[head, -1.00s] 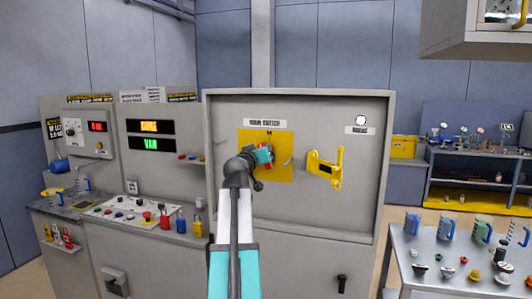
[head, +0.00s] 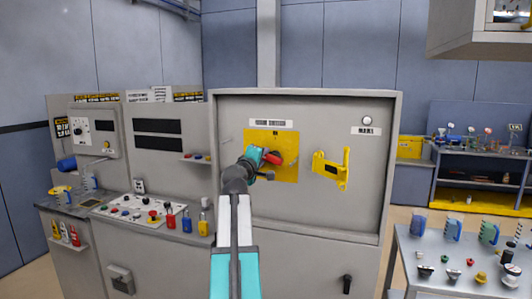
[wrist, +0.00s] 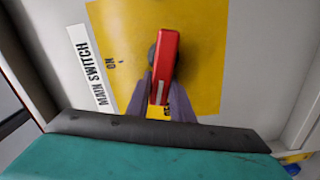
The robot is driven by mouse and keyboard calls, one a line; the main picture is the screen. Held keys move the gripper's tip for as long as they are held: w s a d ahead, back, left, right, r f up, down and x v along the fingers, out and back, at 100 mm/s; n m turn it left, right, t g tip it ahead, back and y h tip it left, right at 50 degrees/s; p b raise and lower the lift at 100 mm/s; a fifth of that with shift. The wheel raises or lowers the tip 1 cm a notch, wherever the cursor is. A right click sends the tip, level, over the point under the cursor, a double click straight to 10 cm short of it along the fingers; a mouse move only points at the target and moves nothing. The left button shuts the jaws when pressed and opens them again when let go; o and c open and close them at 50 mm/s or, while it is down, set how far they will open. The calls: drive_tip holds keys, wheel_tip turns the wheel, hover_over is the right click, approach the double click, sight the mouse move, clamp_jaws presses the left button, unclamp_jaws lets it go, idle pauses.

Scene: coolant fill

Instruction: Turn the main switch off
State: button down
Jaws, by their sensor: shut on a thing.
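The main switch is a red handle (head: 274,158) on a yellow plate (head: 287,173) under the "MAIN SWITCH" label, on the grey cabinet front. My gripper (head: 263,156) reaches it from the left and is shut on the handle. In the wrist view the red handle (wrist: 165,62) lies between the two dark fingers (wrist: 163,88). That view is turned sideways; the handle lies across the plate, away from the "ON" mark, its end by a small, partly hidden label.
A yellow bracket (head: 331,168) sticks out right of the plate. The mains lamp (head: 367,120) above it looks pale grey. Two dark displays (head: 157,134) are on the left panel. A table (head: 440,270) with jugs and small parts stands at right.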

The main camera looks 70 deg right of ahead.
drive_tip(key=shift+w+a+f+n+p, duration=0.1)
drive_tip(key=shift+f+n+p, duration=0.2)
drive_tip(key=shift+n, duration=0.5)
drive_tip(key=shift+w+a+f+n+p, duration=0.1)
drive_tip(key=shift+f+n+p, duration=0.2)
drive_tip(key=shift+n, duration=0.5)
drive_tip(key=shift+f, duration=0.1)
drive_tip(key=c, duration=1.9)
unclamp_jaws()
drive_tip(key=o, duration=0.3)
drive_tip(key=shift+o, duration=0.2)
drive_tip(key=a+b, duration=0.3)
drive_tip(key=a, duration=1)
drive_tip(key=shift+s+a, duration=0.35)
drive_tip(key=shift+s, duration=0.1)
